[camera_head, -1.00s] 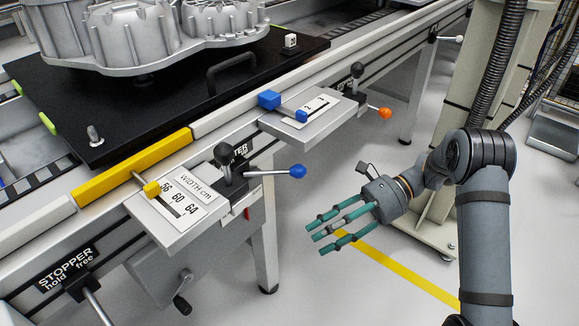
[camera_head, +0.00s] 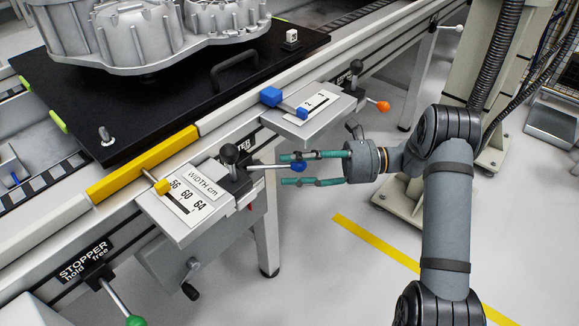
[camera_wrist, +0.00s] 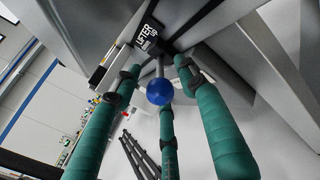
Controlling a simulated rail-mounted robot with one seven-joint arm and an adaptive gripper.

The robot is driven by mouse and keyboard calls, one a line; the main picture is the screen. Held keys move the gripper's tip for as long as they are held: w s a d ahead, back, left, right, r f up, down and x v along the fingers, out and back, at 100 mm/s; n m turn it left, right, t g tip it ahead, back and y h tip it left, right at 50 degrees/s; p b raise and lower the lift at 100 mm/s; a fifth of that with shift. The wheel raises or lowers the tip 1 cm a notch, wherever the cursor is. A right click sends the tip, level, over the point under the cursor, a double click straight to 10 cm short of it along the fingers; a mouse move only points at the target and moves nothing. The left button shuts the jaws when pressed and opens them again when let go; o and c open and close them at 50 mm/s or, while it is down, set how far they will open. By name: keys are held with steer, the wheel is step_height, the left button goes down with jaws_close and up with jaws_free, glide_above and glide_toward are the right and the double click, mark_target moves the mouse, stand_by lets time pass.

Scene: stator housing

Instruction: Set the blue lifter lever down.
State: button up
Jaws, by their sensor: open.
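The blue lifter lever is a metal rod with a blue ball knob (camera_head: 298,167), standing out to the right from the conveyor's side next to the width plate. My gripper (camera_head: 292,168) is open, with its green fingers around the knob and pointing left along the rod. In the wrist view the blue knob (camera_wrist: 160,91) sits between the spread fingers, with visible space around it. A black label reading "LIFTER UP" (camera_wrist: 149,37) shows behind it. I cannot tell whether any finger touches the knob.
The width plate (camera_head: 190,205) with a black knob is left of the lever. A second plate (camera_head: 312,112) with a blue slider and an orange-knobbed lever (camera_head: 382,106) lie behind. The green-knobbed stopper lever (camera_head: 135,321) is at lower left. Open floor lies below my gripper.

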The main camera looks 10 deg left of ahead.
steer(key=shift+s+a, duration=0.15)
steer(key=shift+a, duration=0.3)
steer(key=shift+c, duration=0.2)
jaws_close()
stand_by(0.6)
